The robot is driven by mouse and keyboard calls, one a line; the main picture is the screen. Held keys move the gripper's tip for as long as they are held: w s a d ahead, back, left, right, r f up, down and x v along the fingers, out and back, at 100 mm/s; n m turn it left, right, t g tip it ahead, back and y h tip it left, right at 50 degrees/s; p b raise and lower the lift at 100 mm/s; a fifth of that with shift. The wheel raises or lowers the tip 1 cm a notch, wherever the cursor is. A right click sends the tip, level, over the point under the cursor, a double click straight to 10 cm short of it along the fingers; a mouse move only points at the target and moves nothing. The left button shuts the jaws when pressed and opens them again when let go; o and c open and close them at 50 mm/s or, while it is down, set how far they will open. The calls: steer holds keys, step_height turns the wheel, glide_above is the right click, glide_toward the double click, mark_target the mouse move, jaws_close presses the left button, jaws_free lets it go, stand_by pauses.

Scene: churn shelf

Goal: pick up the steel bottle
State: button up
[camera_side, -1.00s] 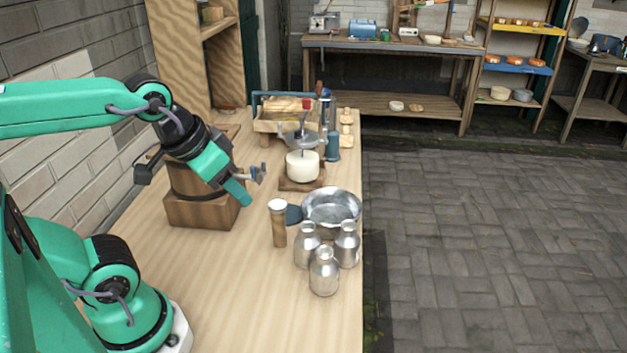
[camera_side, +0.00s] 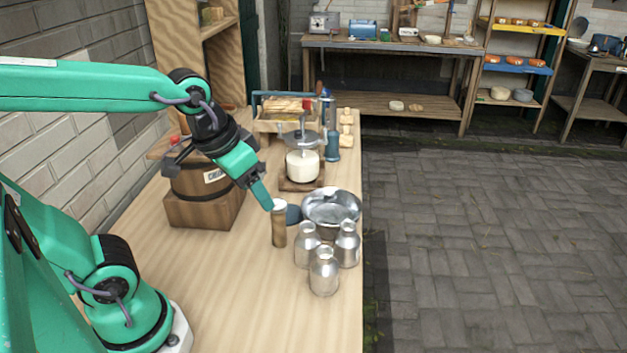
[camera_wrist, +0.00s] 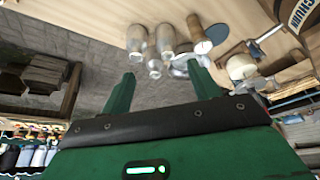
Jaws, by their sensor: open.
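Three alike steel bottles stand close together near the table's right edge: one at the front (camera_side: 324,272), one at the back left (camera_side: 306,246) and one at the back right (camera_side: 347,246). I cannot tell which one the task means. My gripper (camera_side: 267,200) is above the table, up and left of the bottles, close to the white top of a wooden cylinder (camera_side: 279,228). It is open and holds nothing. In the wrist view the bottles (camera_wrist: 136,38) show beyond and between the fingers, apart from them.
A wooden barrel churn (camera_side: 203,190) stands left of my gripper. The front of the table (camera_side: 240,290) is clear.

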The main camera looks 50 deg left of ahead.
steer(key=w+d+f+g, duration=0.2)
steer(key=w+d+f, duration=0.2)
steer(key=w+f, duration=0.15)
steer(key=g, duration=0.2)
glide_above(325, 265)
steer(key=a, duration=0.1)
step_height(325, 265, down, 7)
steer(key=shift+m, duration=0.3)
steer(key=shift+w+a+f, duration=0.1)
steer(key=shift+w+f, duration=0.05)
steer(key=shift+f, duration=1.15)
steer(key=shift+w+d+f, duration=0.1)
steer(key=shift+w+f, duration=0.1)
steer(key=shift+f, duration=1.15)
steer(key=shift+w+a+f, duration=0.1)
steer(key=shift+w+f, duration=0.05)
steer(key=shift+f, duration=1.15)
steer(key=c, duration=0.9)
steer(key=shift+r, duration=0.2)
